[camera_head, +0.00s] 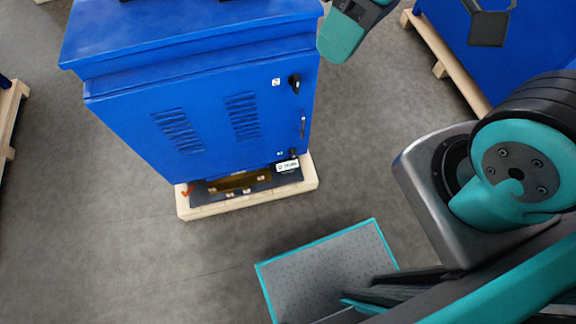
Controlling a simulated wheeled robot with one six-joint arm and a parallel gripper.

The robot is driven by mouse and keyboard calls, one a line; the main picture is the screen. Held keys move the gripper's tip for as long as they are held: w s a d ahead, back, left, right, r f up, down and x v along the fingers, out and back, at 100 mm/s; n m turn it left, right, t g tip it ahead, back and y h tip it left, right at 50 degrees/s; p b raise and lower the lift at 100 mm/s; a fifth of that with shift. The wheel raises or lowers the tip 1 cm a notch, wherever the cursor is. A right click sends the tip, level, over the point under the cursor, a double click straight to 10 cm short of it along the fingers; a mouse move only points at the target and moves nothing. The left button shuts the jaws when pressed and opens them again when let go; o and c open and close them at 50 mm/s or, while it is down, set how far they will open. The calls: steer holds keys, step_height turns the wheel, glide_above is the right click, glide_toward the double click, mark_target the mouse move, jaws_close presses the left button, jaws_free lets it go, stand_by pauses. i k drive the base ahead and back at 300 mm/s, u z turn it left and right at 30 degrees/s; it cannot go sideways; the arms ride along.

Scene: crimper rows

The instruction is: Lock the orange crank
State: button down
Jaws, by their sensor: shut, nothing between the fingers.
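The orange crank (187,190) is a small orange piece low at the left front corner of the blue cabinet (160,115), just above its pallet. It is too small here to tell its exact position or whether it is locked. A teal and black part of my arm (343,35) reaches in from the top edge, up and to the right of the cabinet and well away from the crank. The fingers of my gripper cannot be made out in this view.
The cabinet stands on a wooden pallet (250,200), with a black knob (295,83) on its door. Another blue unit stands on a pallet at the top right, and a pallet edge shows at the far left. Grey floor (90,240) in front of the cabinet is clear.

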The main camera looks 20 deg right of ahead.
mark_target(196, 185)
steer(key=u, duration=0.2)
steer(key=k, duration=0.3)
steer(key=u, duration=1.05)
steer(key=k, duration=1.05)
steer(key=u, duration=1.15)
steer(key=i, duration=3.4)
steer(key=z, duration=1.3)
steer(key=i, duration=0.85)
steer(key=z, duration=1.25)
steer(key=i, duration=0.35)
steer(key=z, duration=0.2)
